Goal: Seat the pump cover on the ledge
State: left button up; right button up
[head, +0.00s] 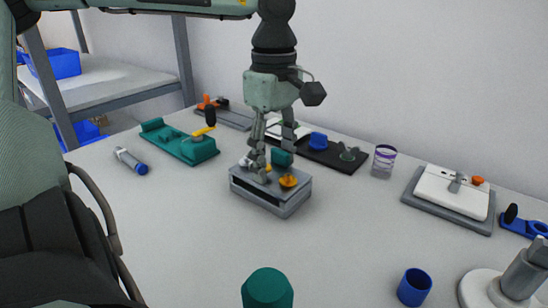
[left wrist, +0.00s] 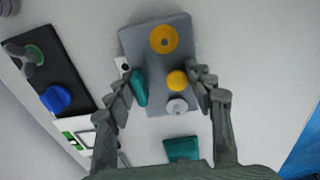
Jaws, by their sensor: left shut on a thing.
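My left gripper (head: 272,166) comes down over a grey block-shaped unit (head: 275,201) with a dark slot in its front. In the left wrist view the fingers (left wrist: 160,82) straddle its top. One finger is beside a teal piece (left wrist: 140,87), the other beside a yellow knob (left wrist: 177,80). My right gripper is not in view.
A teal tray (head: 174,143) and a grey cylinder with a blue end (head: 131,160) are left. A black tray (head: 333,155) with a blue knob stands behind. A jar (head: 383,161) and a white-topped device (head: 452,192) are right. A teal cylinder (head: 267,290) and blue cup (head: 414,287) are in front.

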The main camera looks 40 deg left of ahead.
aim_at(274, 172)
pick_arm(q)
jog(key=shift+f, duration=0.25)
dwell(0.4)
jog(key=o, duration=1.1)
notch_tip(274, 172, up, 12)
jog(key=shift+r, duration=0.1)
